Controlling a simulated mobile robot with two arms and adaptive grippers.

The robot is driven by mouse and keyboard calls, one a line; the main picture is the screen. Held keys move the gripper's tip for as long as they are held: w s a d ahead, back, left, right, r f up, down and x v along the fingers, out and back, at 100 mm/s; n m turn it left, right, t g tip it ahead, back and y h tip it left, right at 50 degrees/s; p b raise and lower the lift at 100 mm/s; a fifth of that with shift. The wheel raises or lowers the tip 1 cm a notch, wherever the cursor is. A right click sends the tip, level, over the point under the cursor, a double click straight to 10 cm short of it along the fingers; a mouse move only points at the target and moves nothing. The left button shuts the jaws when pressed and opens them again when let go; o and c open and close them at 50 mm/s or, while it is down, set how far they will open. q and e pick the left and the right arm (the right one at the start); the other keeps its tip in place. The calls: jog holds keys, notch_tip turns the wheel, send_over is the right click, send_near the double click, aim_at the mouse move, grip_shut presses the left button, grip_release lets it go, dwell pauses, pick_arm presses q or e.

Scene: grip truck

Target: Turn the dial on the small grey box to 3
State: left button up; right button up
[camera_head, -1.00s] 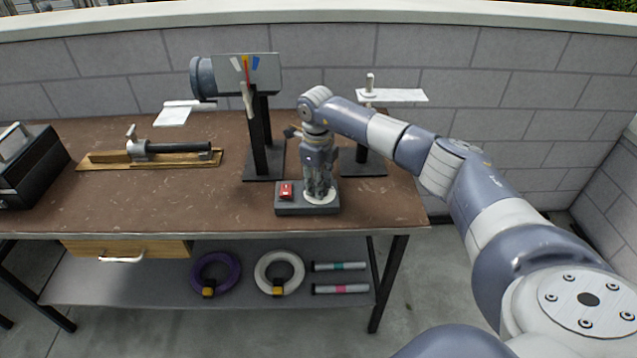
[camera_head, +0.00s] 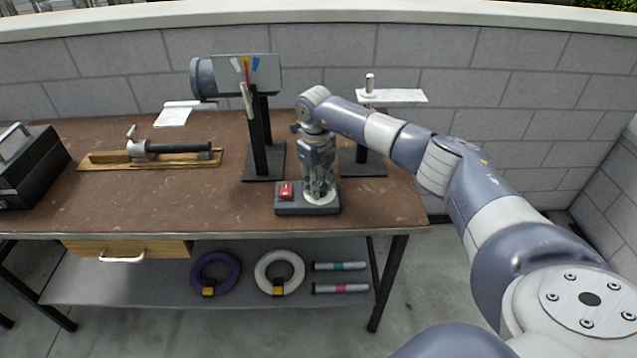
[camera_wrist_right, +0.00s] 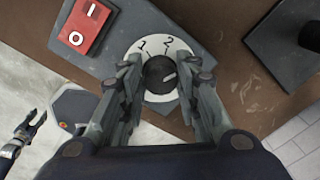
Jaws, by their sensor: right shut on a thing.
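The small grey box (camera_head: 291,210) stands at the front right of the bench with a red switch (camera_head: 286,191). In the right wrist view the box (camera_wrist_right: 130,20) carries a white disc (camera_wrist_right: 146,55) with 1 and 2 readable; the other marks are hidden by the fingers. A black dial (camera_wrist_right: 158,72) is at the disc's middle, its light mark pointing rightward, not at 1. My right gripper (camera_head: 318,190) points down, its fingers (camera_wrist_right: 160,78) shut on the dial from both sides. What looks like my left gripper (camera_wrist_right: 32,122) shows at the lower left, away from the box.
A black post with a grey drum (camera_head: 203,78) stands behind the box, and a stand with a white plate (camera_head: 405,95) is behind right. A wooden board with a rod (camera_head: 95,162) lies left. The bench front (camera_head: 150,215) is clear.

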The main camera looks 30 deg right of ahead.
jog(key=o, duration=1.1)
jog(key=r, duration=1.2)
jog(key=shift+a, duration=0.3)
